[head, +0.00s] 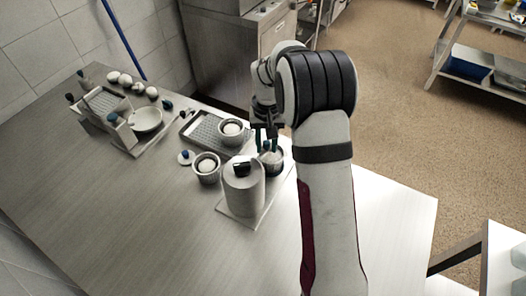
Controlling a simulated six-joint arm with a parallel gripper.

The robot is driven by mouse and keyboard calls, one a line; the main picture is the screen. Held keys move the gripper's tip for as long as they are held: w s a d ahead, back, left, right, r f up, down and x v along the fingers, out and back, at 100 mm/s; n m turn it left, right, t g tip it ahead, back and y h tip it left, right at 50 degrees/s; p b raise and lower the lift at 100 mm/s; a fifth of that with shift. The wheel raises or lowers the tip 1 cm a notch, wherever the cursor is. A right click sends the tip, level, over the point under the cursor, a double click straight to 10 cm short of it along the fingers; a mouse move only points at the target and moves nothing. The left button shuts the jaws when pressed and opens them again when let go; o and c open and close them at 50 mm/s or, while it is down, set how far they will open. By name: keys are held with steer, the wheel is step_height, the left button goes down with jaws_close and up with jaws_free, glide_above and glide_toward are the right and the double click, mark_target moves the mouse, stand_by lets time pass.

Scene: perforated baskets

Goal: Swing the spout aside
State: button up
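A grey cylindrical machine (243,193) with a black part on top stands on a pale base plate (258,214) near the middle of the table. A dark cup with a pale rounded thing (271,158) in it sits just behind the cylinder. I cannot clearly make out a spout; the black part (241,169) faces me. My gripper (266,143) points down over the dark cup, behind the cylinder. Its two dark green fingers look apart, but whether they touch or hold something between them is too small to tell. My arm covers the area to the right.
Two perforated baskets (207,169) (232,133) with white round things stand left of the gripper, one by a perforated tray (199,128). A small knobbed lid (185,157) lies nearby. A slicer-like stand (121,133), a bowl (146,121) and several white round things are further left. The table's left front is clear.

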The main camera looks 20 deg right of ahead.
steer(key=o, duration=0.6)
steer(key=shift+w+a, duration=0.5)
steer(key=shift+a, duration=0.1)
steer(key=shift+w+a, duration=0.35)
steer(key=shift+a, duration=0.4)
